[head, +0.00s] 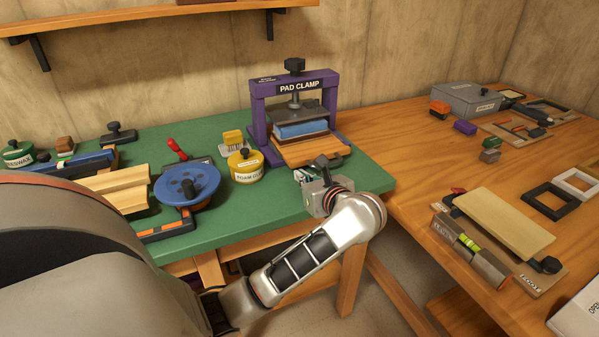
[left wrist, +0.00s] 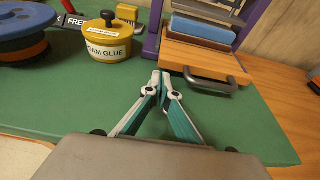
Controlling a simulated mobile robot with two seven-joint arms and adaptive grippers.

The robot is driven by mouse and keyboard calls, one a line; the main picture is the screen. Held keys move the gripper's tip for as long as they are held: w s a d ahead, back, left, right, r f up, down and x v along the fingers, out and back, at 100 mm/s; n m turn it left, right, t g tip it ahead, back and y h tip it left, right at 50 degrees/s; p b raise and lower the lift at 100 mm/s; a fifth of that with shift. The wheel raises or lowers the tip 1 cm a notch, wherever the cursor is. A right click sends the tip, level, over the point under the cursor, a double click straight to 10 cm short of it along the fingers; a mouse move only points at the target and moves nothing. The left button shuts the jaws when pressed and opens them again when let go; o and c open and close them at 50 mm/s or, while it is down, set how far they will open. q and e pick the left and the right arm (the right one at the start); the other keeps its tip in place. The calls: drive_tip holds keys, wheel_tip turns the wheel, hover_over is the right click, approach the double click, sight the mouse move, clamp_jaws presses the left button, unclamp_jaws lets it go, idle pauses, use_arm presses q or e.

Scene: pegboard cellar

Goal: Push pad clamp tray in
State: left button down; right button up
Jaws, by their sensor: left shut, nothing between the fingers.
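The pad clamp (head: 292,87) is a purple frame with a black screw knob and a "PAD CLAMP" label, on the green table. Its wooden tray (head: 311,149) sticks out at the front under a blue pad (head: 300,130). The tray (left wrist: 196,58) and its dark handle (left wrist: 210,80) also show in the left wrist view. My left gripper (head: 306,175) is in front of the tray, low over the green top. In the left wrist view its fingertips (left wrist: 161,76) are together and empty, a little left of the handle and apart from it. My right gripper is not in view.
A yellow foam glue pot (head: 245,166) and a blue wheel (head: 187,184) stand left of the clamp. The green top (left wrist: 230,120) is clear before the tray. A wooden bench (head: 420,165) with several tools adjoins on the right.

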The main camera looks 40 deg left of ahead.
sight(291, 161)
use_arm(q)
drive_tip(key=shift+w+a+r, duration=0.1)
drive_tip(key=shift+w+a, duration=0.2)
drive_tip(key=shift+a, duration=0.35)
drive_tip(key=shift+w+a, duration=0.25)
drive_tip(key=shift+a, duration=0.4)
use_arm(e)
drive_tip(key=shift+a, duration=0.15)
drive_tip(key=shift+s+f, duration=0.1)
use_arm(q)
drive_tip(key=b+x, duration=0.1)
drive_tip(key=x, duration=0.1)
drive_tip(key=shift+a, duration=0.3)
drive_tip(key=shift+w+a+r+b, duration=0.15)
drive_tip(key=shift+w+a+b, duration=0.15)
drive_tip(key=shift+a, duration=0.2)
drive_tip(key=shift+w+a+r+b, duration=0.15)
drive_tip(key=shift+w+a+b, duration=0.1)
drive_tip(key=shift+a, duration=0.3)
drive_tip(key=shift+r, duration=0.2)
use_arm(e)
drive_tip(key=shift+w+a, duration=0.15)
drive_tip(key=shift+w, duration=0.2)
